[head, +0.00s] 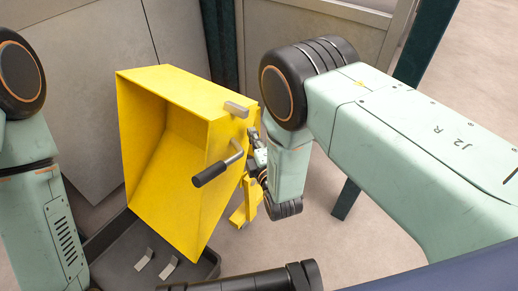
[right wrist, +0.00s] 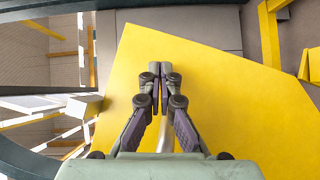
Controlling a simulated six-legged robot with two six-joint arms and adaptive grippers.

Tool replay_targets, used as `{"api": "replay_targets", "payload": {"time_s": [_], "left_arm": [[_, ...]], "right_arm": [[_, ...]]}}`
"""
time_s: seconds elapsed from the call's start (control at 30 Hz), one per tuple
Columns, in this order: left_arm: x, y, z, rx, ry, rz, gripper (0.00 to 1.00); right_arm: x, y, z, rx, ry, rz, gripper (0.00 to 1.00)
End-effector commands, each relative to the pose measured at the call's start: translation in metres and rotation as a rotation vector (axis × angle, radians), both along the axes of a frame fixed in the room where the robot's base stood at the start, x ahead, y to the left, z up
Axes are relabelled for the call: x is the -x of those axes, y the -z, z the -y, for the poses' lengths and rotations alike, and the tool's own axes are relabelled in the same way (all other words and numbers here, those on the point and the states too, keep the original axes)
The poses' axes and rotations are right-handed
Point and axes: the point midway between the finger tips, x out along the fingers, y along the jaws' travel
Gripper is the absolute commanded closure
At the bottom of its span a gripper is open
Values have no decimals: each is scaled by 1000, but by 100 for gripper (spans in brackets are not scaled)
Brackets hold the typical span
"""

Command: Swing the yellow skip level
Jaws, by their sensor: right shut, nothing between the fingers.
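The yellow skip (head: 185,100) is tipped steeply in the head view, its open side facing left and toward me. A grey lever with a black grip (head: 212,174) sticks out of its side wall, below a small grey block (head: 236,109).
A dark tray (head: 118,262) with a few grey bent metal pieces (head: 168,266) lies below the skip. Yellow support parts (head: 246,203) stand under its right side. Grey panels (head: 85,95) and a dark green post (head: 220,40) stand behind. Floor is open at right.

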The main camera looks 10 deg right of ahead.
Motion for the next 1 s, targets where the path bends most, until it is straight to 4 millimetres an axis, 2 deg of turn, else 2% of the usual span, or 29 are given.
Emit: {"api": "replay_targets", "payload": {"time_s": [0.1,0.27,1.0], "left_arm": [[0,5,0,0,0,-1,60],[1,6,0,0,0,-1,60],[0,6,0,0,0,-1,60]], "right_arm": [[-12,2,0,-1,1,0,100],[-19,1,0,-1,1,-2,100],[-20,1,1,-2,1,-3,100]]}}
